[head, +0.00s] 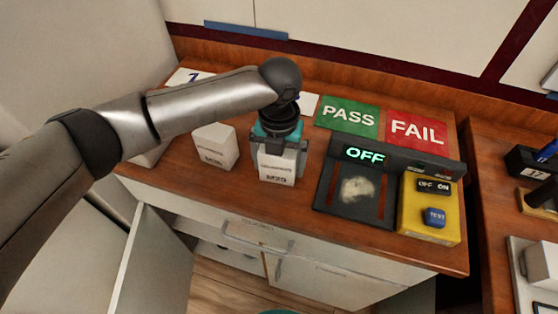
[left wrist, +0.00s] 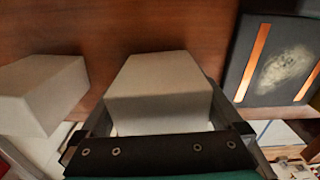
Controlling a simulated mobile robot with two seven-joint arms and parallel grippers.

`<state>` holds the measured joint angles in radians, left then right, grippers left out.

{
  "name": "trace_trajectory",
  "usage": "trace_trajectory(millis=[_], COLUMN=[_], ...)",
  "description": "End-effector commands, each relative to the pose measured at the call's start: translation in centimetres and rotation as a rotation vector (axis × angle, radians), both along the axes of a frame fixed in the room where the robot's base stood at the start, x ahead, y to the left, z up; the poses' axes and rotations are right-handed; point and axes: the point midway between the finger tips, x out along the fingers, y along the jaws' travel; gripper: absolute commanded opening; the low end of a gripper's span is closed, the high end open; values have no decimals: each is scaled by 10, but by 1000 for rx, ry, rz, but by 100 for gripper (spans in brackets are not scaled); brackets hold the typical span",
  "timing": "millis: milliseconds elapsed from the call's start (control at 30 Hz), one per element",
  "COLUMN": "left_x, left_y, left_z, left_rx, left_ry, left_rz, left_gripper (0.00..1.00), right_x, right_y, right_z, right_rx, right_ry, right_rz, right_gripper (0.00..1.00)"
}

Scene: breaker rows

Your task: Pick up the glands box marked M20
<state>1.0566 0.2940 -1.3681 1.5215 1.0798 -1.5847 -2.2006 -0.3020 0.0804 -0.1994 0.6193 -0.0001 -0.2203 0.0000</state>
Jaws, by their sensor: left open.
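A white box (head: 277,174) stands on the wooden counter, its small label looking like M25, though it is hard to read. My left gripper (head: 278,150) is over it from above, open, with a finger on each side. In the left wrist view this box (left wrist: 160,80) lies between the fingers; I cannot tell whether they touch it. A second white box (head: 214,147) stands to its left, with a blurred mark that may be M20. It also shows in the left wrist view (left wrist: 40,90). A third box (head: 147,158) is mostly hidden behind my left arm. My right gripper is out of view.
To the right are a black tester reading OFF (head: 345,190) and a yellow switch unit (head: 428,210). Green PASS (head: 348,116) and red FAIL (head: 417,129) mats lie behind. A cabinet door (head: 160,255) hangs open below the counter's front edge.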

Motion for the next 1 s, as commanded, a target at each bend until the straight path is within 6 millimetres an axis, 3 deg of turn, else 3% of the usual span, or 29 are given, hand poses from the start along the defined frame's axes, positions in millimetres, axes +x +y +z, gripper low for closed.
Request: trace_trajectory(millis=[200, 833, 1000], left_x=[0, 1, 1], left_y=[0, 0, 0], left_z=[-1, 0, 0], left_rx=[0, 0, -2], left_ry=[-2, -2, -3], left_rz=[0, 0, 0], left_gripper=[100, 29, 27], right_x=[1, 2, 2], right_y=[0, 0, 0], right_z=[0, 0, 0], right_rx=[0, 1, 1], right_ry=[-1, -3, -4], right_rz=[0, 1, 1], right_gripper=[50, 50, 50])
